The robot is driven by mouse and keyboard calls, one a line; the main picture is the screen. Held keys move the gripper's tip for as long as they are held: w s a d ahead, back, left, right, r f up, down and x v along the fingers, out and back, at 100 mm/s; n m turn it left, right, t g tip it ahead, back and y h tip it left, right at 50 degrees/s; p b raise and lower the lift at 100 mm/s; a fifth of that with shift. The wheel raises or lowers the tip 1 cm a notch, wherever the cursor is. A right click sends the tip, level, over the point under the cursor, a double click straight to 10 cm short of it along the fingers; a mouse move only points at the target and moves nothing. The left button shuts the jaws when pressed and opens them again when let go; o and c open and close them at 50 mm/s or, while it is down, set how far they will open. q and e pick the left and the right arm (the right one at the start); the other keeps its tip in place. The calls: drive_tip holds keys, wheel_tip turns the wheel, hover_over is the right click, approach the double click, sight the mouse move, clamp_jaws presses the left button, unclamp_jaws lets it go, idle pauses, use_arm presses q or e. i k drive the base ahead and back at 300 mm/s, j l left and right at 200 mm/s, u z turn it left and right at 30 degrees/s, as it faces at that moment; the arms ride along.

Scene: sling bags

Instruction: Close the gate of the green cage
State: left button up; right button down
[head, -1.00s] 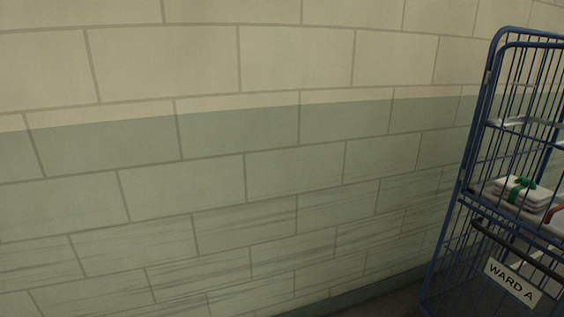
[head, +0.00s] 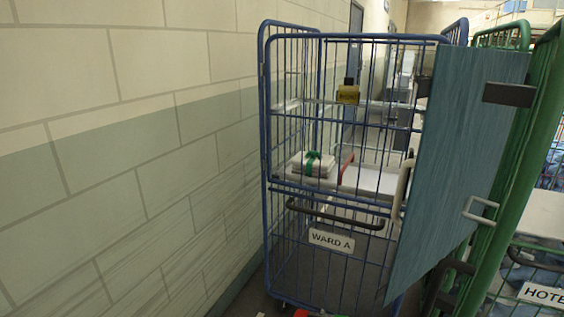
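The green cage (head: 541,110) stands at the right edge and is cut off by the frame. Its lower front carries a white sign starting "HOTE" (head: 543,295). A flat teal panel (head: 455,150) stands upright beside its left post, angled toward the blue cage. A dark block (head: 508,94) and a pale handle (head: 480,211) show near the panel's right side. I cannot tell for sure whether this panel is the gate, or whether it is latched. Neither of my grippers is in view.
A blue cage (head: 266,140) with a "WARD A" sign (head: 331,241) stands in the middle, close to the block wall (head: 120,130). Folded white linen with a green band (head: 313,164) lies on its shelf. Floor shows little.

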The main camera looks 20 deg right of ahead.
sight(503, 214)
drive_tip(key=i+z, duration=0.1)
drive_tip(key=z, duration=0.3)
drive_tip(key=i+z, duration=0.1)
drive_tip(key=z, duration=0.35)
drive_tip(key=i+j+z, duration=0.1)
drive_tip(key=z, duration=0.3)
drive_tip(key=j+z, duration=0.15)
drive_tip(key=z, duration=0.25)
drive_tip(key=i, duration=0.05)
